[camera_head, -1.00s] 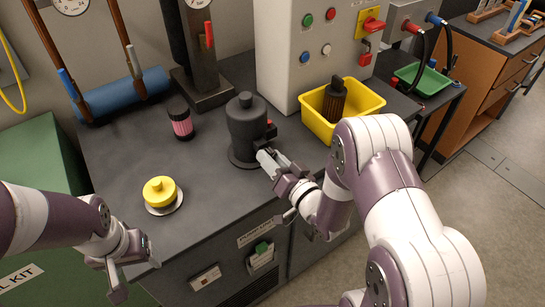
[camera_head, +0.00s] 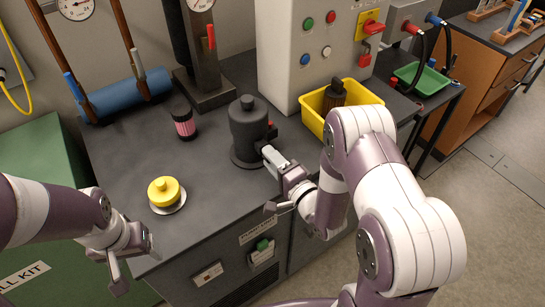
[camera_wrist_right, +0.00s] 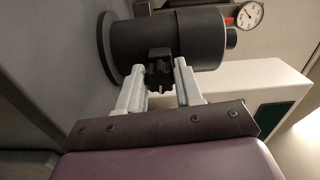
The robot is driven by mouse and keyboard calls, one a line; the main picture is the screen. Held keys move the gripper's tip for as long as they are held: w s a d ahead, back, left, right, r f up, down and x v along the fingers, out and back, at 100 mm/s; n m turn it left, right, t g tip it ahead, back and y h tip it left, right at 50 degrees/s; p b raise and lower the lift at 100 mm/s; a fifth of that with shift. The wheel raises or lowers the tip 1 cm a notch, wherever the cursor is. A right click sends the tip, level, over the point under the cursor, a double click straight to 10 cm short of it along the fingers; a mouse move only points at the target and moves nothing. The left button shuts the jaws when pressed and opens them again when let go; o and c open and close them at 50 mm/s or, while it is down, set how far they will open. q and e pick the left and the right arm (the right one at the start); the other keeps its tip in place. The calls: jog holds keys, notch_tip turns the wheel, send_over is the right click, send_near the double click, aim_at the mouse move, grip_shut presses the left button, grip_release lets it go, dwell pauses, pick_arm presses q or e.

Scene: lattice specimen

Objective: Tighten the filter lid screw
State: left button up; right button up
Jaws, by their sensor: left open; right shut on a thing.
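The dark grey filter housing (camera_head: 248,128) stands upright on the bench with its lid on top. A black screw piece (camera_wrist_right: 159,68) projects from its side. My right gripper (camera_wrist_right: 160,78) is shut on this screw piece, one pale finger on each side. In the head view my right gripper (camera_head: 268,153) meets the housing's right front side, and its fingers hide the screw there. My left gripper (camera_head: 136,268) is open and empty, in front of the bench's front left edge and away from the housing.
A yellow capped part (camera_head: 163,191) sits on a pale disc at the bench's left. A pink and black jar (camera_head: 183,122) stands behind. A yellow bin (camera_head: 313,121) with a dark brown filter is to the right, beside a grey control box (camera_head: 283,65).

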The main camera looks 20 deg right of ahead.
jog(key=m+p, duration=0.2)
jog(key=m, duration=0.4)
jog(key=shift+r, duration=0.1)
jog(key=m+p, duration=0.1)
jog(key=m, duration=0.3)
jog(key=shift+m+p, duration=0.4)
jog(key=shift+m, duration=0.8)
jog(key=o, duration=1)
jog(key=shift+d, duration=0.1)
jog(key=shift+o, duration=0.2)
jog(key=b+v, duration=0.1)
jog(key=v, duration=1.1)
jog(key=shift+s+b, duration=0.3)
jog(key=shift+b, duration=0.05)
